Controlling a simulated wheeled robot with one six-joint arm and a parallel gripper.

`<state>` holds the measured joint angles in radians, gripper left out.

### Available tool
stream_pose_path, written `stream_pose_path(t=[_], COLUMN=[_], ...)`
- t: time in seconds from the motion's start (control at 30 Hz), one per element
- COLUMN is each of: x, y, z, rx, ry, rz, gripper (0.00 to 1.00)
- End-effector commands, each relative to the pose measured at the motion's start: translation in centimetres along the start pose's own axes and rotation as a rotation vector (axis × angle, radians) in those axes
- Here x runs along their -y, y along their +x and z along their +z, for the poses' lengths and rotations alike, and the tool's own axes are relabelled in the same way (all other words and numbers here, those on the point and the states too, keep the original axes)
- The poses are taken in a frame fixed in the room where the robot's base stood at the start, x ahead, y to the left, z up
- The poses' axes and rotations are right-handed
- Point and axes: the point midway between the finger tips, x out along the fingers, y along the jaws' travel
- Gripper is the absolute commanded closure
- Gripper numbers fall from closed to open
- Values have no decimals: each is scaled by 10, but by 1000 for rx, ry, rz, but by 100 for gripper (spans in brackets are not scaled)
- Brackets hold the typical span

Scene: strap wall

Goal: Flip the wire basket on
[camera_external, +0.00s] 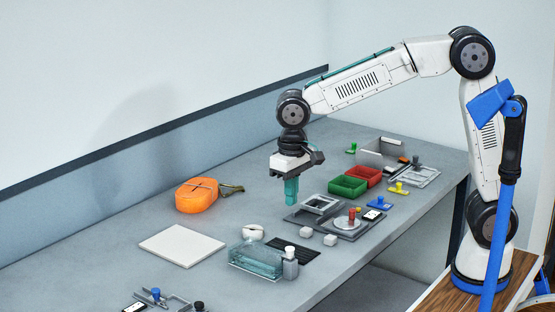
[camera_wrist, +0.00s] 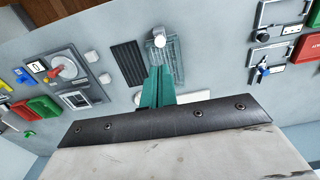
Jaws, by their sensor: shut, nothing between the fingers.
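A see-through, teal-tinted box with a grid-like lower part (camera_external: 254,262) stands near the front of the grey bench; it may be the wire basket, but I cannot tell for sure. In the wrist view the box (camera_wrist: 172,58) lies just beyond my fingertips, partly hidden by them. A small grey bottle-like piece with a white knob (camera_external: 290,262) stands at its right end. My gripper (camera_external: 291,202) points down above the bench, behind and to the right of the box, with its teal fingers together and empty. The fingers also show in the wrist view (camera_wrist: 158,72).
A black ribbed mat (camera_external: 293,249) lies beside the box. A grey panel with a red-knobbed dial (camera_external: 347,222) is to the right, with green (camera_external: 347,187) and red (camera_external: 367,175) bins behind. An orange pouch (camera_external: 196,195) and a white board (camera_external: 182,245) lie left.

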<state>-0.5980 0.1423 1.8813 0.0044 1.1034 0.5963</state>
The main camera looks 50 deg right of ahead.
Motion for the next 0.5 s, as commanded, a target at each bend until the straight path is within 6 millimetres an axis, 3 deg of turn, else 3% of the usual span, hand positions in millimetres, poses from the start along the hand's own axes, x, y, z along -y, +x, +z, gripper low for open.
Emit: stream_pose_path(t=[0.2,0.5], x=[0,0], y=[-20,-21], z=[0,0], rx=[0,0], ry=[0,0], rz=[0,0], gripper=[100,100])
